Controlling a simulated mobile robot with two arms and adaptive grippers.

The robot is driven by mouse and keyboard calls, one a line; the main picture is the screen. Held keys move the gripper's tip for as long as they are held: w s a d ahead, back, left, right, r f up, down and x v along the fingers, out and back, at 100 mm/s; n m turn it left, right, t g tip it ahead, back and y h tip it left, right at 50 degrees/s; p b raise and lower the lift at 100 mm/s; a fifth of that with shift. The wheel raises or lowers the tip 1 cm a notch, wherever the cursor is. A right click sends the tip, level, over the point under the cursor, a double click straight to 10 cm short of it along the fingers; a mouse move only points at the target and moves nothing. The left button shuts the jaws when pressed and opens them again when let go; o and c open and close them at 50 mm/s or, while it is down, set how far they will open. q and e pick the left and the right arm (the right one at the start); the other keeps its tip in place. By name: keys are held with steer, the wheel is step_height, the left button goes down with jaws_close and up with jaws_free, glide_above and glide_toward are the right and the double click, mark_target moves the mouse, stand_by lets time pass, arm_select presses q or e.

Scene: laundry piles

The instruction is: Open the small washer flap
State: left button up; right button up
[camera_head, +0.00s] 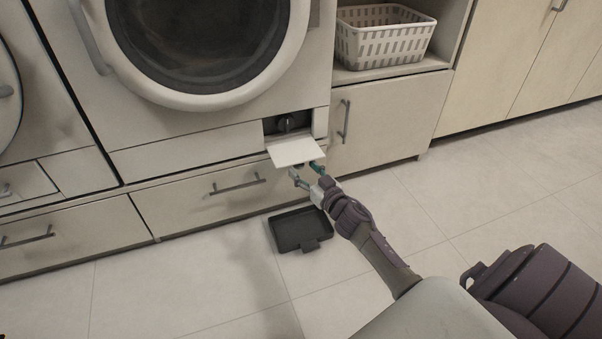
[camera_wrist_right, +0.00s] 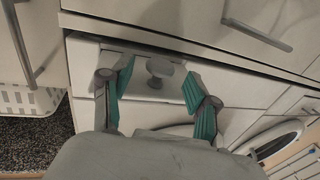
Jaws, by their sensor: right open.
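The small washer flap (camera_head: 295,151) is a pale panel at the lower right of the washer front. In the head view it is swung down and sticks outward, leaving a dark recess above it with a round filter knob (camera_head: 286,123) inside. My right gripper (camera_head: 304,169) is open just below and in front of the flap's outer edge; contact cannot be told. In the right wrist view the knob (camera_wrist_right: 160,67) shows between the spread green fingers (camera_wrist_right: 158,72), which look empty. My left gripper is not in view.
A dark shallow tray (camera_head: 299,229) lies on the floor beneath the gripper. The washer (camera_head: 200,130) stands above a drawer with a bar handle (camera_head: 237,184). A cabinet door (camera_head: 385,120) and white basket (camera_head: 383,38) are to the right. The floor at right is clear.

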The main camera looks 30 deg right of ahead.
steer(key=shift+w, duration=1)
jaws_close()
